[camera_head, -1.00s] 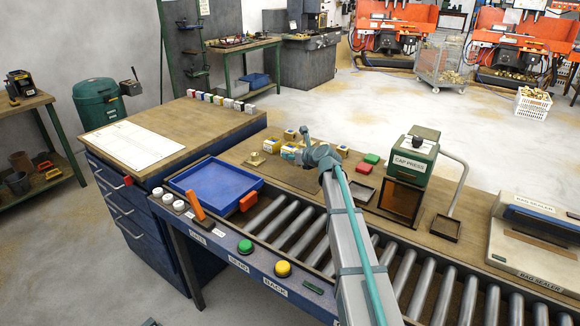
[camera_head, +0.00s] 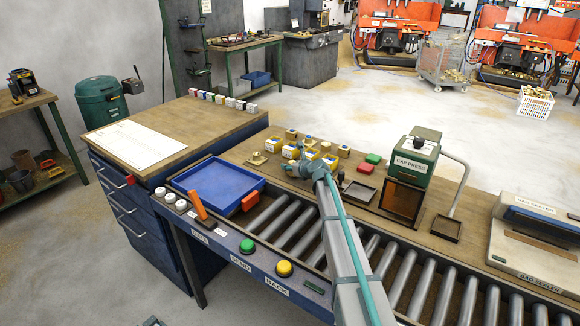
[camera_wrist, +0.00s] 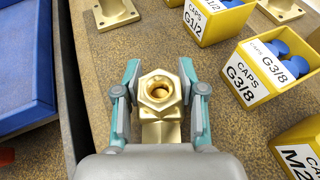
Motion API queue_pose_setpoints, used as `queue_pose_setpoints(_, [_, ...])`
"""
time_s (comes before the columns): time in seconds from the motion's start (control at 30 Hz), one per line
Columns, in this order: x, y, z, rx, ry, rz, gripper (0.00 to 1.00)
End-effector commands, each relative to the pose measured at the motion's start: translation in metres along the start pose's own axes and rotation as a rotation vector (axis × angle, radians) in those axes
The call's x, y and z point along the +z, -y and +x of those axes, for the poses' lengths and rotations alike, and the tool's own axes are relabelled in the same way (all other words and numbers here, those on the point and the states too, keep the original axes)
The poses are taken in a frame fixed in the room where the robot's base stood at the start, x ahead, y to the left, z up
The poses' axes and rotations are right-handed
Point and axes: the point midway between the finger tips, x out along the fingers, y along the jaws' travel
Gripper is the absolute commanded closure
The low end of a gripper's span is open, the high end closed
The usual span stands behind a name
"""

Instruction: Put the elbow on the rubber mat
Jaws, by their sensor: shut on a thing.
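A brass elbow (camera_wrist: 158,92) with a hex-shaped open end faces the camera in the wrist view. My gripper (camera_wrist: 160,88) has its teal-edged fingers on both sides of it and is shut on it. The elbow's lower part is partly hidden by the gripper body. In the head view my gripper (camera_head: 298,167) is low over the bench, left of the cap press, and hides the elbow. A darker flat patch (camera_head: 273,177) on the bench beside my gripper may be the rubber mat; I cannot tell for sure. Whether the elbow touches the surface is unclear.
Yellow cap boxes (camera_wrist: 265,72) stand close on the right. A brass flanged part (camera_wrist: 115,12) is just ahead. The cap press (camera_head: 409,180) stands to the right, and the roller conveyor (camera_head: 290,222) runs in front.

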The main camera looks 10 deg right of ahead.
Motion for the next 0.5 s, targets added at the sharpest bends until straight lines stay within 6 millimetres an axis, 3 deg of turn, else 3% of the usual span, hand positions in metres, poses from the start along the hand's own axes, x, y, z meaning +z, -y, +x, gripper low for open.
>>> queue_pose_setpoints(0.4, [-0.0041,0.0002,0.0017,-0.001,0.002,0.000,1.00])
queue_pose_setpoints(0.43, [-0.0046,0.0001,0.0018,0.000,0.000,0.000,0.55])
queue_pose_setpoints(0.5, [-0.0045,0.0001,0.0017,0.000,0.000,0.000,0.44])
